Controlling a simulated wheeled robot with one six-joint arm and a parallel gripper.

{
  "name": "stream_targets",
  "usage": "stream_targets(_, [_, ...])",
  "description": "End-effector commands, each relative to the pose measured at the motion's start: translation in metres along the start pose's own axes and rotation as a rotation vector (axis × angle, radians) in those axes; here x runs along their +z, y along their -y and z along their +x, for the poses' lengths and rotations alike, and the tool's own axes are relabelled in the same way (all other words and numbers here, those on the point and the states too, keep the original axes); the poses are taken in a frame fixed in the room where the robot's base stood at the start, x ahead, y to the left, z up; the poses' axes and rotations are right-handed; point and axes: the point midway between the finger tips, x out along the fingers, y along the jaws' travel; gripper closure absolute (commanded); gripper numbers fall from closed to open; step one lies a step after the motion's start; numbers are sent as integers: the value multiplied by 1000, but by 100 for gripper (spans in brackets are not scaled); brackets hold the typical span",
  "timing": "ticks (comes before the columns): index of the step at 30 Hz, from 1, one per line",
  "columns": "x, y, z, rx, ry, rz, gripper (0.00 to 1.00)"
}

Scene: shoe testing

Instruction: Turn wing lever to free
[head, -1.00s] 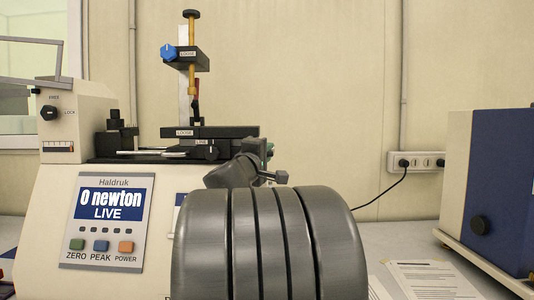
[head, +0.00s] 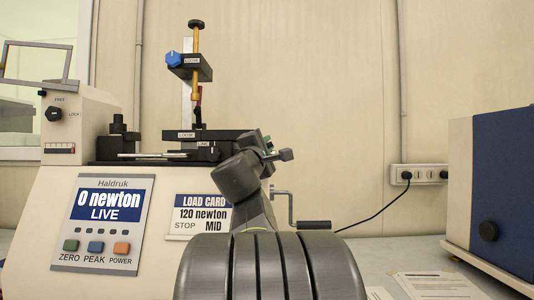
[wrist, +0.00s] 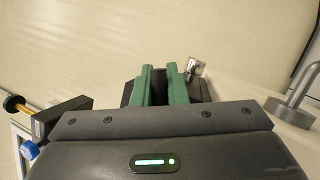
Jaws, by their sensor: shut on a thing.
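The only marking for free that I can make out is by a black knob (head: 54,114) on the upper left of the cream test machine, its pointer toward LOCK. My gripper (head: 267,146) is at the machine's right end, far from that knob and mostly hidden behind my wrist. In the wrist view its green-padded jaws (wrist: 160,87) are close together with something dark between them, which I cannot make out. A silver cylinder (wrist: 196,68) sits just beside the right jaw. I cannot tell whether the held thing is the wing lever.
A clamp post with a blue knob (head: 173,60) stands over the machine's bed. A crank (head: 312,224) sticks out at its right side. A blue and cream box (head: 492,190) stands at the right, with papers (head: 428,286) on the table.

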Motion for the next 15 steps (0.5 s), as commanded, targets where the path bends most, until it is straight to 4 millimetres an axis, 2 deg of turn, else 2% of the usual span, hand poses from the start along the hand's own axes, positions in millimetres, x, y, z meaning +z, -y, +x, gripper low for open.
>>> stream_targets(5, [0, 1, 0, -2, -1, -1, 100])
stream_targets(6, [0, 1, 0, -2, -1, -1, 85])
stream_targets(7, [0, 1, 0, -2, -1, -1, 80])
stream_targets(15, [0, 1, 0, -2, 0, 1, 78])
